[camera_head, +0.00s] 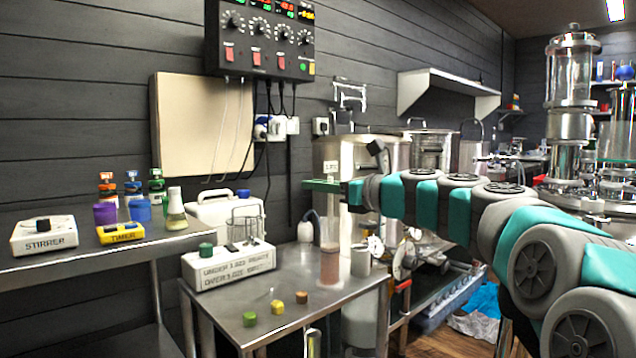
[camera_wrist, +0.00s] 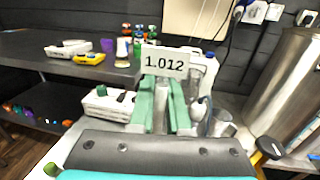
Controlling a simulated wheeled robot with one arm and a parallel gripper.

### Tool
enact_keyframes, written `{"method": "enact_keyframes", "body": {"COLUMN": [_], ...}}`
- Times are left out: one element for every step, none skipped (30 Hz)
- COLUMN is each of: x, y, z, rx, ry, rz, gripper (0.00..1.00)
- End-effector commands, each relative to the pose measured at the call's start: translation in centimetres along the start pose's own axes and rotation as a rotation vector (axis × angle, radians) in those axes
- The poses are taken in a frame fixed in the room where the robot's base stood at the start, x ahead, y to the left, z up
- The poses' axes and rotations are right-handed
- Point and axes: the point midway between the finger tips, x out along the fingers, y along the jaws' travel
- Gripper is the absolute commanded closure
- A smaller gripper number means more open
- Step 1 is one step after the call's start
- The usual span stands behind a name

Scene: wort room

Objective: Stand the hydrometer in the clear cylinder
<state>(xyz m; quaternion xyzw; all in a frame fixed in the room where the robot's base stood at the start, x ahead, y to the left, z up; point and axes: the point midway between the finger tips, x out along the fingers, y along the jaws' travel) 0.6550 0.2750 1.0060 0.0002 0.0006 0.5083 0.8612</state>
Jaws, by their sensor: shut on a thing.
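My gripper (camera_head: 322,186) is shut on the hydrometer, whose white tag (camera_head: 330,168) stands above the green fingers. In the wrist view my gripper (camera_wrist: 164,88) has the tag (camera_wrist: 165,62) reading 1.012 just beyond its fingertips. The clear cylinder (camera_head: 330,240) stands upright on the steel table, with reddish-brown liquid (camera_head: 330,267) in its lower part. In the head view my gripper is over the cylinder, with the tag roughly in line with it. The hydrometer's lower part is too faint to make out, so I cannot tell whether it is inside the cylinder.
A white labelled box (camera_head: 229,267) stands on the steel table (camera_head: 290,325). Green, yellow and orange blocks (camera_head: 277,307) lie near its front. A small metal cup (camera_head: 361,262) is right of the cylinder. A large steel vessel (camera_head: 350,160) stands behind. The stirrer (camera_head: 44,236) and timer (camera_head: 120,233) sit left.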

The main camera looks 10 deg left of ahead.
Motion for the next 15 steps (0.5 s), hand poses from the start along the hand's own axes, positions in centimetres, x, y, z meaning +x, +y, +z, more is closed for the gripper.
{"method": "enact_keyframes", "body": {"x": [0.01, 0.01, 0.01, 0.0, 0.0, 0.0, 0.0, 0.0, 0.0, 0.0, -0.01, -0.01, -0.01, -0.01, -0.01], "y": [0.03, 0.03, 0.03, 0.03, 0.03, 0.03, 0.03, 0.03, 0.03, 0.03, 0.02, 0.02, 0.03, 0.02, 0.03], "z": [-0.1, -0.12, -0.14, -0.15, -0.14, -0.14, -0.13, -0.13, -0.13, -0.12, -0.12, -0.12, -0.12, -0.11, -0.11], "rx": [0.0, 0.0, 0.0, 0.0, 0.0, 0.0, -0.001, -0.001, -0.001, -0.001, -0.001, -0.001, -0.001, -0.001, -0.001], "ry": [0.0, 0.0, 0.0, 0.0, 0.0, 0.0, 0.0, 0.0, 0.0, 0.0, 0.0, 0.0, 0.0, 0.0, 0.0], "rz": [0.0, 0.0, 0.0, 0.001, 0.0, 0.001, 0.0, 0.0, 0.001, 0.0, 0.0, 0.0, 0.001, 0.0, 0.0], "gripper": [1.0, 1.0, 1.0, 1.0, 1.0, 1.0, 1.0, 1.0, 1.0, 1.0, 0.84, 0.8, 0.76, 0.73, 0.68]}}
